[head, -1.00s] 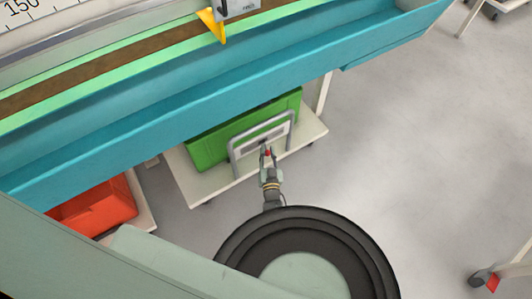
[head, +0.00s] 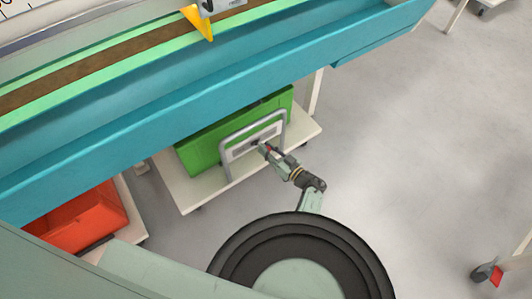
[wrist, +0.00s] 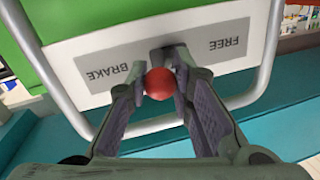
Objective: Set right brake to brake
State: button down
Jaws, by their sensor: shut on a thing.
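In the wrist view a red ball knob (wrist: 160,83) sits between the fingers of my gripper (wrist: 162,68). The gripper is shut on it. Behind it is a pale label plate (wrist: 75,60) with upside-down lettering, BRAKE on the left and FREE on the right. The knob stands in front of the dark area between the two words. The lever's stem is mostly hidden by the knob and fingers. In the head view my gripper (head: 264,149) is at the front of the plate (head: 240,148) on a green box (head: 195,155).
A grey tubular bar (head: 226,165) frames the plate; it also shows in the wrist view (wrist: 275,50). The green box stands on a pale wheeled base (head: 187,193) under a teal bench (head: 120,140). A red bin (head: 90,215) is at left. Grey floor at right is open.

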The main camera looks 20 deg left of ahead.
jog(key=shift+w+r+n+g+y+b, duration=0.15)
jog(key=shift+w+n+g+y+b, duration=0.1)
jog(key=shift+n+g+y+b, duration=0.35)
jog(key=c, duration=1.4)
grip_release()
jog(key=v, duration=1.2)
jog(key=shift+r, duration=0.2)
jog(key=shift+h, duration=0.3)
